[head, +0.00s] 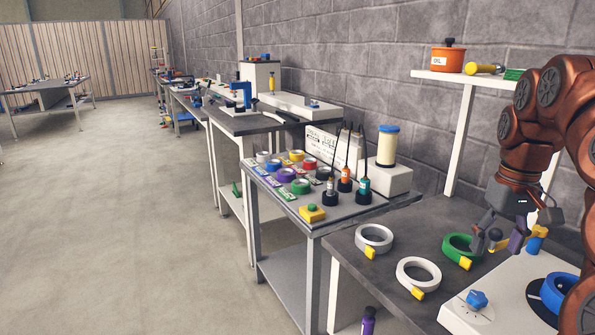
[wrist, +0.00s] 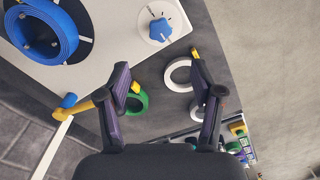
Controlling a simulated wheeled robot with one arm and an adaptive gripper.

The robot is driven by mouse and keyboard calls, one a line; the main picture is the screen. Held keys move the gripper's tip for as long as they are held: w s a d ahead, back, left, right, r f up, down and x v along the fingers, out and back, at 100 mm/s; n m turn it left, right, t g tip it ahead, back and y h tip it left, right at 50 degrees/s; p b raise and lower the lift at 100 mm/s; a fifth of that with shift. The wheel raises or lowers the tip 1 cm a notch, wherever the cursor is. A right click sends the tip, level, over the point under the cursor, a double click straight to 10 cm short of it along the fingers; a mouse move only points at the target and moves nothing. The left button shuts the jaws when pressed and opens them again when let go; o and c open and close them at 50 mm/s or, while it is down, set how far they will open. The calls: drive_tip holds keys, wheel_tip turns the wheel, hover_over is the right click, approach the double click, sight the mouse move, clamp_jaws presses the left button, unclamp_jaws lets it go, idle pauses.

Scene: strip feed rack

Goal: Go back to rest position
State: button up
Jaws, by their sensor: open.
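My gripper (head: 503,238) is at the right of the head view, above the near table by the green strip roll. In the wrist view its fingers (wrist: 163,92) are spread wide with nothing between them. A green roll (head: 458,249) with a yellow tab lies on the table; in the wrist view one finger partly covers it (wrist: 141,101). Two white rolls with yellow tabs, one nearer (head: 404,272) and one farther (head: 362,243), lie to its left. A blue roll (head: 556,291) sits on the white feeder unit (head: 455,313), partly cut off in the head view.
The white unit has a blue knob (head: 477,298). A yellow and blue part (head: 537,236) stands close to my gripper. A table of colored rolls (head: 340,211) stands beyond. The floor at left (head: 120,220) is clear.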

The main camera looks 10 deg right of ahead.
drive_tip(key=s+a+f+n, duration=0.1)
drive_tip(key=a+f+n, duration=0.15)
drive_tip(key=a, duration=0.65)
drive_tip(key=s+a+f+n, duration=0.1)
drive_tip(key=a+f, duration=0.2)
drive_tip(key=a, duration=0.6)
drive_tip(key=s+a+f+g, duration=0.1)
drive_tip(key=s+a+f, duration=0.4)
drive_tip(key=s+f, duration=0.25)
drive_tip(key=s+a+f+g, duration=0.2)
drive_tip(key=s+a+f, duration=0.35)
drive_tip(key=s, duration=0.35)
wheel_tip(320, 180, up, 14)
drive_tip(key=w+t+p, duration=0.1)
drive_tip(key=p, duration=1.2)
drive_tip(key=shift+d+m+p, duration=0.25)
drive_tip(key=shift+m+p, duration=0.05)
drive_tip(key=shift+m, duration=0.05)
drive_tip(key=shift+c, duration=0.3)
